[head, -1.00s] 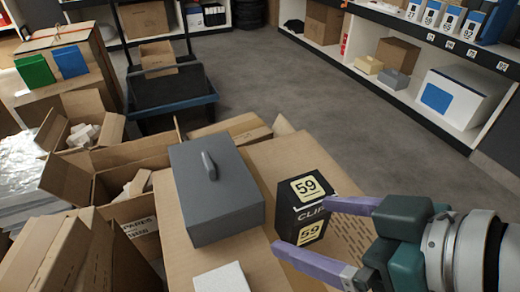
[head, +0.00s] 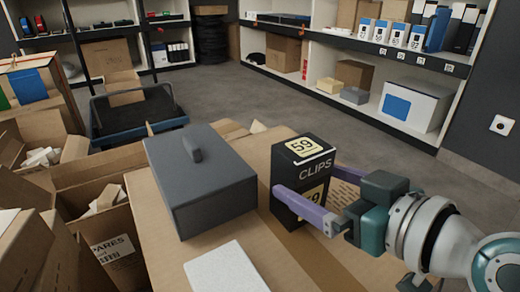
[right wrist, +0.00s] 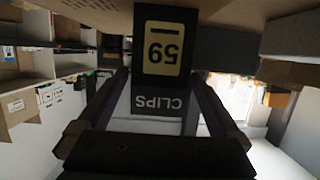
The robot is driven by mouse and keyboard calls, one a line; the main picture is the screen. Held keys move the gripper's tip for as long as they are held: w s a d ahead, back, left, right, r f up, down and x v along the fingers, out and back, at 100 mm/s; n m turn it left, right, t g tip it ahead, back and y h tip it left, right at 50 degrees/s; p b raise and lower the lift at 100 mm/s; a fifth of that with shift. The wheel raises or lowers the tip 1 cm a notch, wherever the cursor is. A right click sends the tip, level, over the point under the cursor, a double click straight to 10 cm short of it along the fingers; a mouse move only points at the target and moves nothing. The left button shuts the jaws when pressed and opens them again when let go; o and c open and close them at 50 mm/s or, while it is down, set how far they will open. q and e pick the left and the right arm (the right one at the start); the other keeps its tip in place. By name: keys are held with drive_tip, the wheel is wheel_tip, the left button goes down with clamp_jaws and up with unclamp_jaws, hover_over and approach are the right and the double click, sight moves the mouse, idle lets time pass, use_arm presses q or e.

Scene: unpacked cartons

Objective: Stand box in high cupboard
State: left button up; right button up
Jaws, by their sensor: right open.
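A black box (head: 302,158) marked CLIPS and 59 stands upright on a brown carton top (head: 250,235). My right gripper (head: 309,188) is open, with its purple fingers reaching to either side of the box's lower part. In the right wrist view the box (right wrist: 160,48) lies between the two fingers (right wrist: 160,80), its lettering upside down. The far finger is mostly hidden behind the box in the head view, and I cannot tell whether either finger touches it. My left gripper is not in view.
A grey lidded box (head: 200,185) stands close left of the black box, and a white block (head: 226,268) lies in front. Open cartons (head: 100,215) fill the left. A shelf unit (head: 375,50) with numbered boxes stands at the back right. Grey floor (head: 250,100) lies between.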

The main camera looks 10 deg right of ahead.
sight(315, 181)
drive_tip(key=b+x, duration=0.1)
drive_tip(key=x, duration=0.2)
drive_tip(key=shift+w+a, duration=0.1)
drive_tip(key=shift+w, duration=0.2)
drive_tip(key=shift+s, duration=0.15)
drive_tip(key=shift+c, duration=0.2)
drive_tip(key=shift+c, duration=0.8)
drive_tip(key=c, duration=1)
drive_tip(key=shift+r, duration=0.1)
drive_tip(key=c, duration=0.3)
drive_tip(key=shift+r, duration=0.1)
drive_tip(key=shift+c, duration=0.2)
